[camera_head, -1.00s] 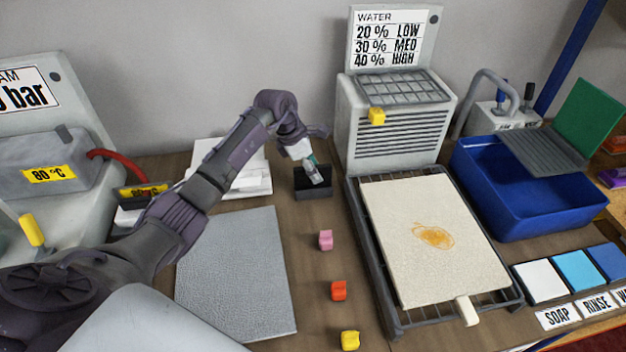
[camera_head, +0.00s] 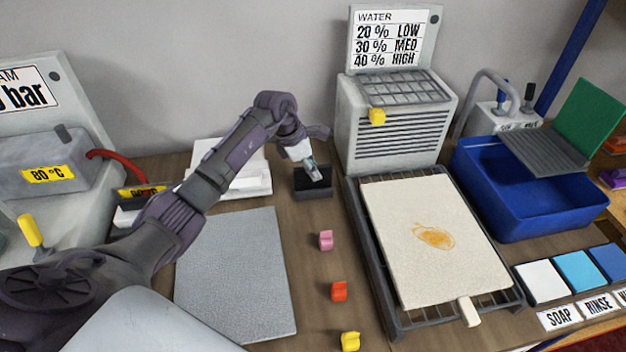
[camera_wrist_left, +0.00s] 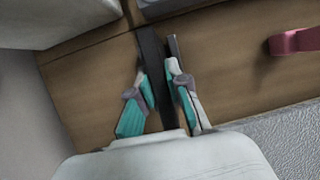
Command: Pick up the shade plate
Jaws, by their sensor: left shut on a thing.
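The shade plate (camera_wrist_left: 147,50) looks like a thin dark plate seen edge-on between my fingers in the left wrist view. In the head view a small black block-like stand (camera_head: 313,190) is at the back of the bench. My left gripper (camera_head: 315,174) is at its top, tilted downward. In the left wrist view my left gripper (camera_wrist_left: 158,78), with teal and grey fingers, is shut on the dark plate. A second dark upright strip (camera_wrist_left: 174,47) stands just to its right. In the head view the fingers hide part of the plate. My right gripper is out of view.
Pink (camera_head: 326,240), orange (camera_head: 339,291) and yellow (camera_head: 350,341) clips line the bench in front of the stand. A grey mat (camera_head: 235,275) lies left. A stained cream rug piece (camera_head: 410,270) lies on a rack to the right. A white stepped block (camera_head: 258,180) is close by.

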